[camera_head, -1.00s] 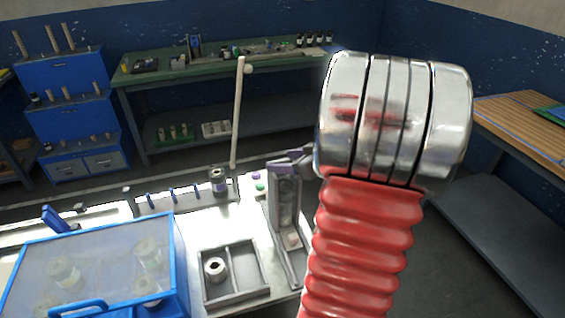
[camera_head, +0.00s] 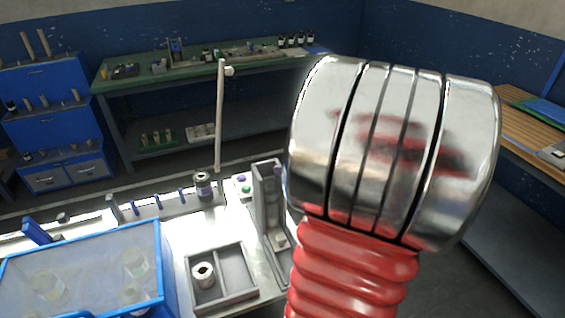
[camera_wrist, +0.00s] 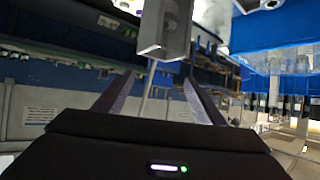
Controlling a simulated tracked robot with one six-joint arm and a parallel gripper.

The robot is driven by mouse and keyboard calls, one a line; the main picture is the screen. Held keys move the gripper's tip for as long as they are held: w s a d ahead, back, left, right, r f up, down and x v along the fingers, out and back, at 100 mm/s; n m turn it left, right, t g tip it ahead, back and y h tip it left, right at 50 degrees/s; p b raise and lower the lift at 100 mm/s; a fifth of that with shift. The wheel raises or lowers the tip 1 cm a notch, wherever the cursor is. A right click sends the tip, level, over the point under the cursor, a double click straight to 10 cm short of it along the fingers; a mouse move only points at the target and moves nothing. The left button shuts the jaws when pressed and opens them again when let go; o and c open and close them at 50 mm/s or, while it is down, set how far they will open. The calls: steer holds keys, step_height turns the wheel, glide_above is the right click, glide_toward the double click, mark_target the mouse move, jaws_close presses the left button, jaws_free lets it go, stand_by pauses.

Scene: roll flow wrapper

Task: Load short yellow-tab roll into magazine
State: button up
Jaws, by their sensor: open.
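The magazine appears to be the upright grey channel (camera_head: 266,215) on the bench in the head view. Something pale shows low in it, too small to identify. One short pale roll (camera_head: 203,276) stands in the left compartment of a grey two-part tray (camera_head: 252,292). No yellow tab can be made out on any roll. My gripper is hidden behind my arm in the head view. In the wrist view my gripper (camera_wrist: 157,88) is open, with nothing between its fingers. A grey channel-shaped part (camera_wrist: 165,32), seemingly the magazine, shows just beyond the fingers.
A blue-framed clear case (camera_head: 85,255) holding several rolls stands front left. A dark-banded roll (camera_head: 203,186) sits at the back of the bench, near purple and green buttons (camera_head: 244,187). A thin pale post (camera_head: 220,120) rises behind. A green-topped workbench (camera_head: 130,80) stands beyond.

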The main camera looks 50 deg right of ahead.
steer(key=shift+v, duration=2)
steer(key=shift+w, duration=0.1)
steer(key=w+a+r+h, duration=0.3)
steer(key=w+a+r, duration=0.2)
steer(key=w+r, duration=0.25)
steer(key=w+a+r+h, duration=0.4)
steer(key=w+r, duration=0.3)
steer(key=w, duration=0.2)
steer(key=s+a+f+g+y, duration=0.2)
steer(key=s+a+f, duration=0.2)
steer(key=a, duration=0.5)
steer(key=s+a+f+g+y, duration=0.2)
steer(key=s+a+f, duration=0.3)
steer(key=a, duration=0.5)
steer(key=s+a+f+g+y, duration=0.2)
steer(key=s+a+f, duration=0.3)
steer(key=s+a, duration=0.3)
steer(key=shift+a+g+y, duration=0.3)
steer(key=shift+a, duration=0.55)
steer(key=shift+f, duration=0.1)
